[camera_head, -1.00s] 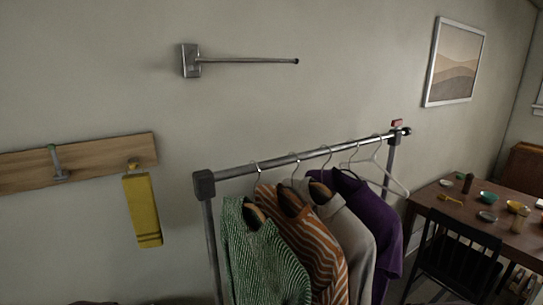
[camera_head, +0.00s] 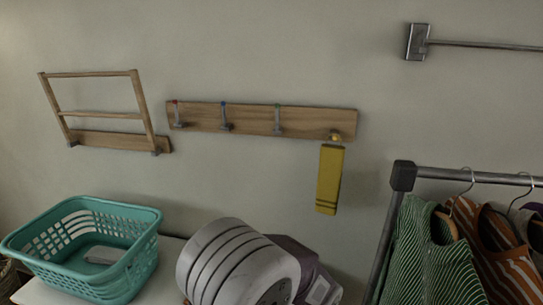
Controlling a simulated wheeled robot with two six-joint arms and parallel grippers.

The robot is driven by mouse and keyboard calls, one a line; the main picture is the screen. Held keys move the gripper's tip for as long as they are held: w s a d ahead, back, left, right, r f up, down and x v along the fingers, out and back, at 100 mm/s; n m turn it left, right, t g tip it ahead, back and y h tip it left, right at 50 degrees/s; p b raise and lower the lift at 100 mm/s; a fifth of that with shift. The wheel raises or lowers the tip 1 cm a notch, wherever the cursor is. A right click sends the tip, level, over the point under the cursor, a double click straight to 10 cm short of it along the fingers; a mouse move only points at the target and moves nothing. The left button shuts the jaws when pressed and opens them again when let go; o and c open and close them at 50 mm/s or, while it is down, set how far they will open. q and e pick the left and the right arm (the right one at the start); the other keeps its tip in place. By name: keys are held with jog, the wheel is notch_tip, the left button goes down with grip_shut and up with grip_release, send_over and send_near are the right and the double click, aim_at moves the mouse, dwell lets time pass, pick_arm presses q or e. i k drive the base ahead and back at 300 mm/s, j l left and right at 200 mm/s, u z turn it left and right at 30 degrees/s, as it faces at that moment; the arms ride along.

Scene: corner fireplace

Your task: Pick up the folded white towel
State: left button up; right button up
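No towel can be made out for certain. A small pale flat thing (camera_head: 103,256) lies inside the teal laundry basket (camera_head: 138,250), partly hidden by the basket's front wall. It may be a folded white towel, but it is too small and dim to tell. The basket has slotted sides and stands at the lower left. Neither of my grippers is in view.
The basket stands on a white surface (camera_head: 45,295). A pale ribbed rounded object (camera_head: 235,262) and a dark object fill the bottom middle. A yellow cloth (camera_head: 329,180) hangs from a wooden hook rail (camera_head: 250,119). A clothes rack (camera_head: 403,176) stands at right.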

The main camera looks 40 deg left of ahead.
aim_at(101, 256)
jog(key=u, duration=2.9)
